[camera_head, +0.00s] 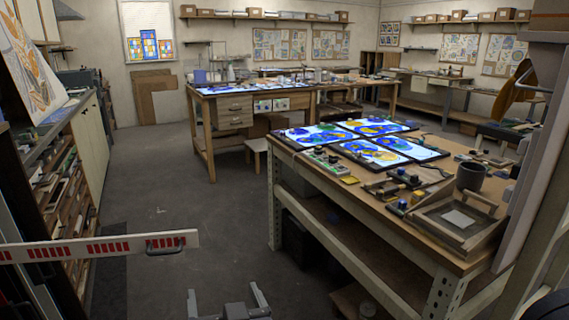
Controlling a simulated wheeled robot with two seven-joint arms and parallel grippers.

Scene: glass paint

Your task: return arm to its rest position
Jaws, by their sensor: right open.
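My right gripper (227,298) shows at the bottom edge of the head view, left of the near workbench (405,217). Its two grey fingers stand well apart, with nothing seen between them. It is over the dark floor, apart from the bench. The rest of its arm is cut off by the bottom edge. My left gripper is not in the head view.
The near workbench holds lit glass panels (372,128), a dark mug (470,177) and a wooden tray (424,213). A white bar with red marks (95,248) crosses the lower left. Shelves (80,180) line the left side. The middle floor (190,205) is clear.

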